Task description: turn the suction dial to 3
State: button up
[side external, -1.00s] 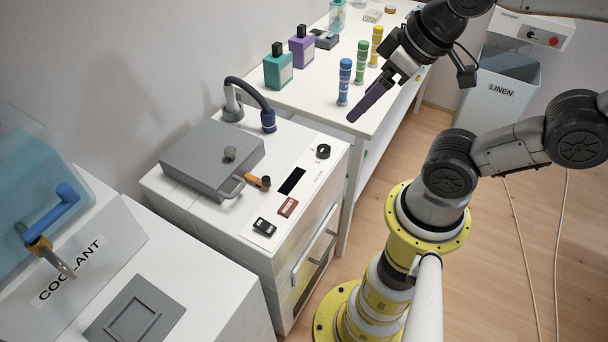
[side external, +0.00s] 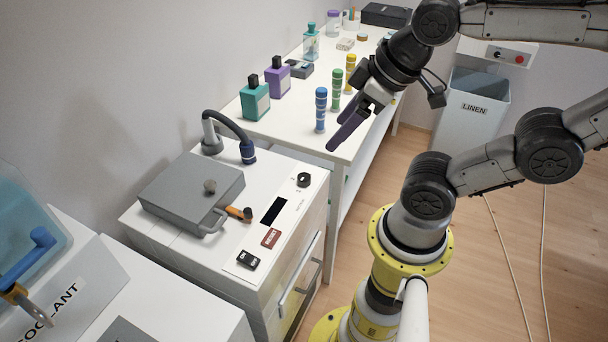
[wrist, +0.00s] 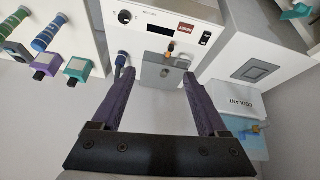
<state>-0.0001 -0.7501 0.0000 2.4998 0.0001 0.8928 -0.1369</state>
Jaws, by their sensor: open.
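A black round dial (side external: 303,180) sits on the top panel of the white cabinet (side external: 290,225), near its back right corner. The dial also shows in the wrist view (wrist: 124,17), at the upper left, with small marks around it that are too small to read. I cannot tell which mark it points to. My gripper (side external: 337,134) has two purple fingers spread apart with nothing between them. It hangs in the air, apart from the dial, above and right of it in the side view. In the wrist view my gripper (wrist: 157,75) points toward the cabinet.
Blue (side external: 321,108) and green (side external: 337,90) bottles stand on the table near my gripper.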

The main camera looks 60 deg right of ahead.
jog(key=n, duration=0.2)
jog(key=n+g, duration=0.6)
jog(key=n, duration=0.7)
send_over(304, 177)
notch_tip(304, 177, down, 14)
notch_tip(304, 177, down, 13)
jog(key=shift+f, duration=0.15)
grip_shut()
